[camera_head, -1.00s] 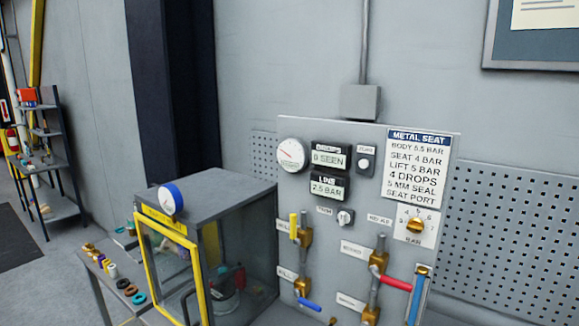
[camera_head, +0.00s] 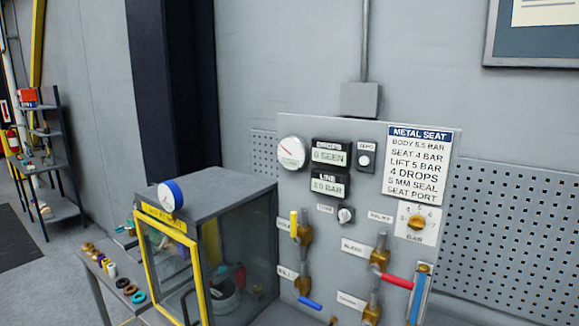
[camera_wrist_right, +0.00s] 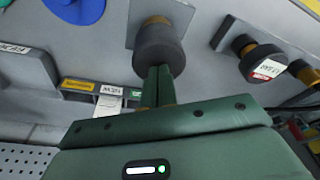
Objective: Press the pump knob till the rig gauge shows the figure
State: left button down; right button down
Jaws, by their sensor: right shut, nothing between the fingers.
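A dark round knob (camera_wrist_right: 160,50) on a brass stem sits on the grey panel in the right wrist view; it appears to be the pump knob. My right gripper (camera_wrist_right: 158,78) is shut and empty, its green fingertips up against the knob's face. The head view shows the rig's white dial gauge (camera_head: 291,153) and LINE display (camera_head: 328,187), which seems to read 3.0 or 8.0 BAR; the first digit is blurred. The display above (camera_head: 328,155) reads 0 SEEN. The METAL SEAT placard (camera_head: 417,165) lists BODY 5.5, SEAT 4 and LIFT 5 BAR. Neither gripper shows in the head view.
A second dark knob (camera_wrist_right: 262,62) with a red-and-white label is right of my right gripper. Red (camera_head: 397,281) and blue (camera_head: 310,303) valve handles stick out from the panel. A glass cabinet with a yellow-framed door (camera_head: 142,268) stands left of it.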

jog(key=shift+s+f+b, duration=0.1)
jog(key=shift+f+b, duration=1.25)
jog(key=shift+f, duration=0.85)
jog(key=shift+r, duration=0.1)
jog(key=p+v, duration=0.3)
jog(key=p, duration=0.1)
jog(key=w+p+v, duration=0.1)
jog(key=p+v, duration=0.2)
jog(key=p, duration=0.1)
jog(key=shift+w+r, duration=0.15)
jog(key=shift+r, duration=0.1)
dwell(0.6)
jog(key=p+v, duration=0.2)
jog(key=v, duration=0.1)
jog(key=shift+w+r, duration=0.15)
jog(key=shift+w, duration=0.25)
jog(key=shift+r, duration=0.85)
